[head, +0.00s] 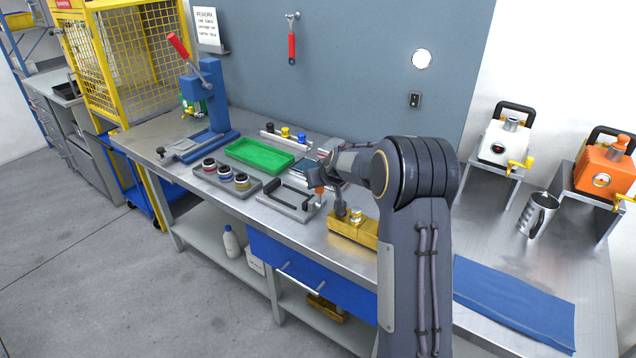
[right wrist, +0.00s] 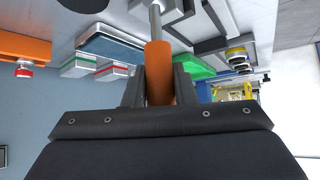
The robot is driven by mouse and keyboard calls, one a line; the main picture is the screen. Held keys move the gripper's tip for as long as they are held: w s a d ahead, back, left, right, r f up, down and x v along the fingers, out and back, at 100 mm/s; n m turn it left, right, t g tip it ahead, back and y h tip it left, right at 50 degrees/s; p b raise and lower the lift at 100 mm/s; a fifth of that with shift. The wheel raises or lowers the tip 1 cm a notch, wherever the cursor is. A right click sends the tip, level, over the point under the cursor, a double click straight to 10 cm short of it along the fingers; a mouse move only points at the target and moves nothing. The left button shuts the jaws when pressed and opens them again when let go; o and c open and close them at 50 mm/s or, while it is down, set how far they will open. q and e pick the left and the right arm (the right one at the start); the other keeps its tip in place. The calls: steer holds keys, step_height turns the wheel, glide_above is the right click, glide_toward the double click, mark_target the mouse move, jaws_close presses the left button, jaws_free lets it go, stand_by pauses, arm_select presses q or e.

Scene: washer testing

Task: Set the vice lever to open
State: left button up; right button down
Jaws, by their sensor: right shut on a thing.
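The lever has an orange grip (right wrist: 158,72) on a thin metal rod (right wrist: 155,20). In the head view the orange grip (head: 319,189) shows at the right end of a grey plate with dark bars (head: 288,203), which looks like the vice. My right gripper (right wrist: 158,85) is shut on the orange grip, with one finger on each side of it. In the head view my right arm reaches in from the right, and its wrist hides part of the gripper. I cannot tell the lever's setting. My left gripper is not in view.
A gold block (head: 352,238) stands close to the right of the vice, under my forearm. A tray of round parts (head: 228,180) and a green tray (head: 260,155) lie to the left. A blue press (head: 207,100) stands farther left. A blue cloth (head: 515,300) lies at the right.

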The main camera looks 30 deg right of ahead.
steer(key=shift+d, duration=0.1)
stand_by(0.3)
steer(key=c, duration=1.2)
jaws_free()
steer(key=shift+v, duration=3.9)
